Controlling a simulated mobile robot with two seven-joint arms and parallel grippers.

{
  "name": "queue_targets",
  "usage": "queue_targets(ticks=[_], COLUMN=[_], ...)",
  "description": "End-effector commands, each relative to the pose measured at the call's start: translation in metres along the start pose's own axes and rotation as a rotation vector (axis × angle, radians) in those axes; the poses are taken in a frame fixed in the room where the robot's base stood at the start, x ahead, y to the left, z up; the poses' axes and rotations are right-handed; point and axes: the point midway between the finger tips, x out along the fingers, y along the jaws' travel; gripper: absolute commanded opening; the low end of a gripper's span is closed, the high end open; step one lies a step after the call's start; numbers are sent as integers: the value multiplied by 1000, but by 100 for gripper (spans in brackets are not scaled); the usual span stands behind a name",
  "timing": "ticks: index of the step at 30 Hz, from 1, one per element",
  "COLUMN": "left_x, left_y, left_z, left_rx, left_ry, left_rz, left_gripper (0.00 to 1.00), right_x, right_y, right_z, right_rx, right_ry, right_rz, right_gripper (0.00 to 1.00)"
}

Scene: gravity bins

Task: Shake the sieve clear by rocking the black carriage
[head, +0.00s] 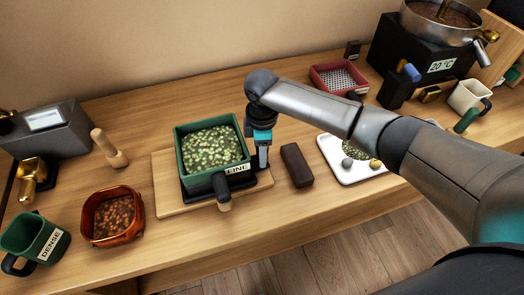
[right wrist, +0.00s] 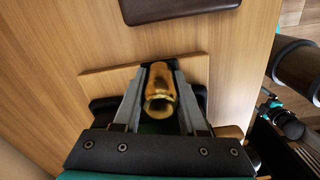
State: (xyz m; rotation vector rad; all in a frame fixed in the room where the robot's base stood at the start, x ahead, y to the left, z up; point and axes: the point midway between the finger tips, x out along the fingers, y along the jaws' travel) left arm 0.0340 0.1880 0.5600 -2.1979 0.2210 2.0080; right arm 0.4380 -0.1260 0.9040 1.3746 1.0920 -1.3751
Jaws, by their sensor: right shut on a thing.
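A green square sieve (head: 178,140) labelled FINE, filled with speckled green granules, sits on the black carriage (head: 195,188) over a pale wooden board (head: 163,197). My right gripper (head: 263,162) points down at the right side of the carriage. The knob is hidden in the head view. My left gripper is out of view.
A dark brown block (head: 296,165) and a white tray (head: 348,172) with pebbles lie right of the board. A copper-coloured bowl (head: 128,235), a green DENSE mug (head: 25,245) and a wooden pestle (head: 108,148) stand left. A red mesh tray (head: 318,80) is behind right.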

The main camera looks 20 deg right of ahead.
Motion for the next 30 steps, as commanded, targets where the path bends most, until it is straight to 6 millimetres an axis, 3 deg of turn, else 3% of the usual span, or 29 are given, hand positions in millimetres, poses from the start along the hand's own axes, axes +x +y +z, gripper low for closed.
queue_targets(ticks=[23, 30], left_x=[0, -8], left_y=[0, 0], left_z=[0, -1], left_rx=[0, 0], left_ry=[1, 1], left_rz=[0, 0], left_gripper=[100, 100], right_x=[0, -1], right_y=[0, -6], right_z=[0, -26], right_rx=[0, -1], right_ry=[0, 3], right_rz=[2, -1], right_gripper=[0, 0])
